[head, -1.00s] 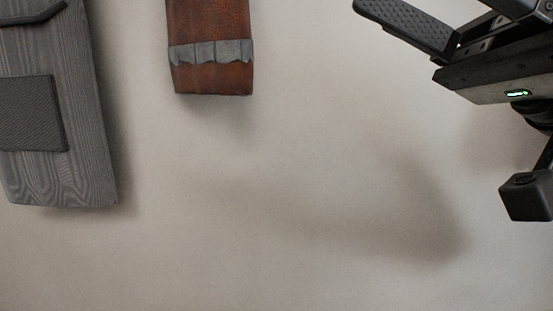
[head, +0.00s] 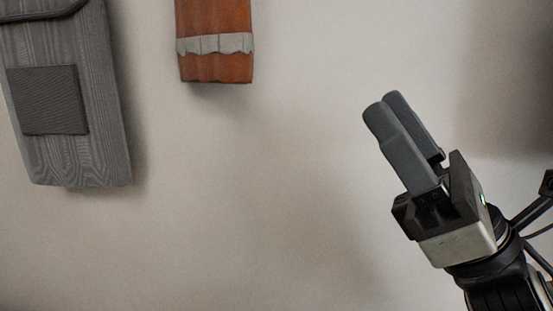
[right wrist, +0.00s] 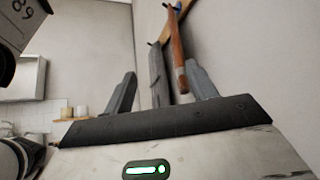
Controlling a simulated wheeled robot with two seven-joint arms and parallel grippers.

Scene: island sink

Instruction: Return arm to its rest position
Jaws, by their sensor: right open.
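My right gripper (head: 385,104) is in the right half of the head view, its fingers pointing up and left in front of a pale wall. In the right wrist view its two fingers (right wrist: 165,92) stand apart with nothing held between them. The gripper is open and empty. My right arm comes in from the lower right corner of the head view. My left gripper is in neither view.
On the pale wall (head: 270,200) hang a grey cloth item with a pocket (head: 75,160) and an orange-brown item with a grey scalloped band (head: 215,67). The wall's lower middle is bare.

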